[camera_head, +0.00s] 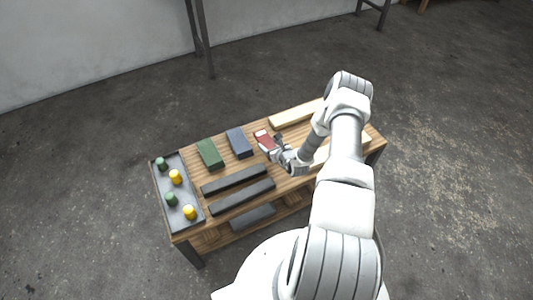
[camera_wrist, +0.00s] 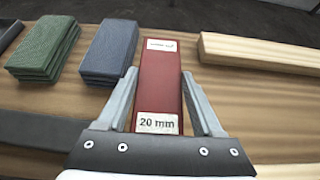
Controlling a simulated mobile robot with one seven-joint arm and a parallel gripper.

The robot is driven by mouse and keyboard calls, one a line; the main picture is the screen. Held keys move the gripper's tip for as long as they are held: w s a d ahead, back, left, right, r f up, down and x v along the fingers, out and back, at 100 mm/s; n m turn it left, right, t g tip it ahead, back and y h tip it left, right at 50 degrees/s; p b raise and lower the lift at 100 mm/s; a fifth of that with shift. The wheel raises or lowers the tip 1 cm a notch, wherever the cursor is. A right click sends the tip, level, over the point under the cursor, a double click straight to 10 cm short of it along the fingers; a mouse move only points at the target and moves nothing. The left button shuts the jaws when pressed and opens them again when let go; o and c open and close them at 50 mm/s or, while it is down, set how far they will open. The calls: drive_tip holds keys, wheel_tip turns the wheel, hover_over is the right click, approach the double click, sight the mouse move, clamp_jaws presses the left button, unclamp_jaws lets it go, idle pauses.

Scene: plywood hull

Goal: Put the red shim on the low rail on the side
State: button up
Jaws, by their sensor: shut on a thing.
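The red shim (camera_head: 265,138) is a flat block with a white "20 mm" label, seen large in the wrist view (camera_wrist: 159,88). My gripper (camera_wrist: 158,78) is shut on it, one finger on each long side. In the head view my gripper (camera_head: 273,146) is over the middle of the bench. I cannot tell whether the shim touches the bench top. Two pale wooden rails lie on the right part, a far one (camera_head: 292,114) and a near one (camera_head: 321,157) partly hidden by my arm. Two dark rails (camera_head: 233,181) (camera_head: 242,197) lie at the front left. Which rail is lower is unclear.
Stacks of green shims (camera_head: 210,153) and blue shims (camera_head: 239,142) stand left of the red shim. A dark tray (camera_head: 191,178) with green and yellow pieces fills the bench's left end. A dark block (camera_head: 253,216) lies on the lower shelf.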

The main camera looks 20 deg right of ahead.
drive_tip(key=shift+s+a+f, duration=0.1)
drive_tip(key=shift+a+f, duration=0.2)
drive_tip(key=shift+f, duration=0.2)
drive_tip(key=shift+f+b, duration=0.75)
drive_tip(key=shift+f, duration=0.95)
drive_tip(key=shift+f, duration=0.15)
drive_tip(key=o, duration=1.1)
drive_tip(key=shift+o, duration=0.2)
